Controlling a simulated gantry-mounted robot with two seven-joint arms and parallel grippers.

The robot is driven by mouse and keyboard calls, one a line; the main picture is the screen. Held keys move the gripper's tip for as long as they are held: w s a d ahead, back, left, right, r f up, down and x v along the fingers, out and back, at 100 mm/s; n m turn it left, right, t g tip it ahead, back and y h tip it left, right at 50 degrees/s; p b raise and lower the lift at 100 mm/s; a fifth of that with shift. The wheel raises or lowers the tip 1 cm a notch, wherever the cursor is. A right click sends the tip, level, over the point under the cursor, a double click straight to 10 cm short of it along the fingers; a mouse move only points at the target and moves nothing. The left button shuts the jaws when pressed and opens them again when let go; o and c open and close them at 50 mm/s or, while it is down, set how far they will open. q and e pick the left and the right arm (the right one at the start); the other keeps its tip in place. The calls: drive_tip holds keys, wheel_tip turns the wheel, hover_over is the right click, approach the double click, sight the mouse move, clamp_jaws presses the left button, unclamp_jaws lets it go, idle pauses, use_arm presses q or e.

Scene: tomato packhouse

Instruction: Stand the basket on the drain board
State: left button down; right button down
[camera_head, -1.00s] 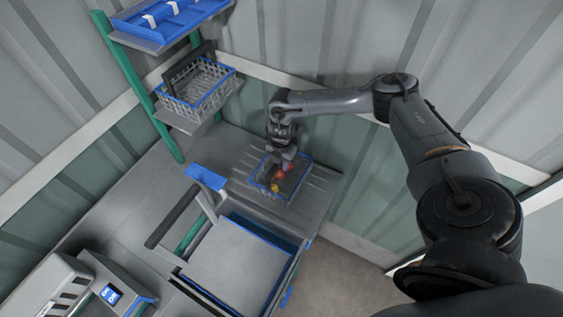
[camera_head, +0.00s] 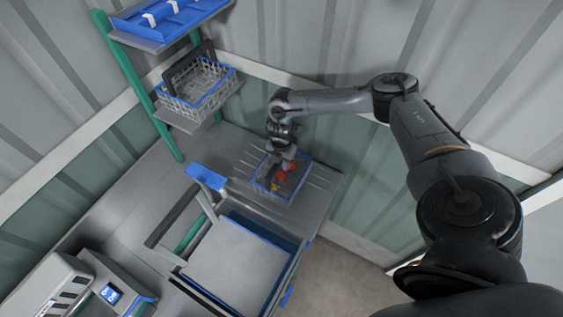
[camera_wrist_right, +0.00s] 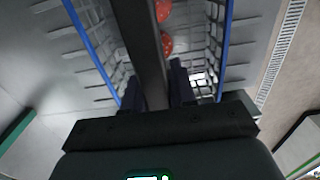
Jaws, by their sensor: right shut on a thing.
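The basket (camera_head: 257,181) is a grey wire basket with a blue rim, holding red tomatoes (camera_head: 282,175). It is over the ribbed drain board (camera_head: 318,178) and looks upright; whether its base touches the board I cannot tell. My right gripper (camera_head: 278,157) comes down over it from above. In the right wrist view, the gripper's fingers (camera_wrist_right: 154,88) are shut on the basket's dark handle (camera_wrist_right: 143,40), with the blue rim (camera_wrist_right: 88,42) on both sides and red tomatoes (camera_wrist_right: 165,25) below. My left gripper is out of view.
A second wire basket (camera_head: 214,99) stands on a shelf at the back left, below a blue tray (camera_head: 185,22). A grey-lidded bin (camera_head: 234,262) is in front of the drain board. A device with a small screen (camera_head: 111,293) sits at the lower left. Corrugated walls close off the back.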

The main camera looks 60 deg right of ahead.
drive_tip(key=shift+f, duration=0.45)
drive_tip(key=c, duration=0.8)
unclamp_jaws()
drive_tip(key=shift+c, duration=0.2)
drive_tip(key=c, duration=0.3)
wheel_tip(320, 180, up, 6)
drive_tip(key=p, duration=0.5)
drive_tip(key=shift+r+p, duration=0.1)
drive_tip(key=shift+p, duration=0.3)
drive_tip(key=shift+r+p, duration=0.45)
